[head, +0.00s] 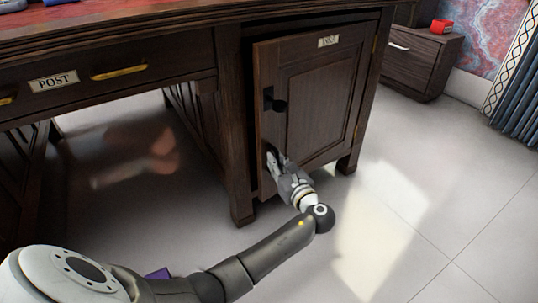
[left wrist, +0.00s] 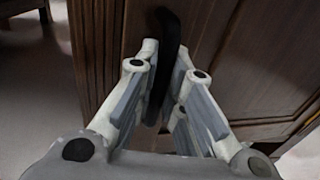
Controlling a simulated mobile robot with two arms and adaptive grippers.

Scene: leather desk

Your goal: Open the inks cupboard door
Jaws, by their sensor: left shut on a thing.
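The inks cupboard door (head: 318,105) is dark panelled wood with a small label at its top. Its left edge stands slightly proud of the desk frame, so it looks ajar. My left gripper (head: 271,157) is at the lower left part of the door, below the knob. In the left wrist view a curved black handle (left wrist: 165,38) runs between the fingers, and the gripper is shut on it. The exact contact is partly hidden by the fingers. My right gripper is not in view.
The POST drawer (head: 150,70) with a brass pull is left of the cupboard. A desk leg (head: 240,205) stands close left of my gripper. The floor (head: 400,200) in front and to the right is clear. A small cabinet (head: 420,65) stands at the back right.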

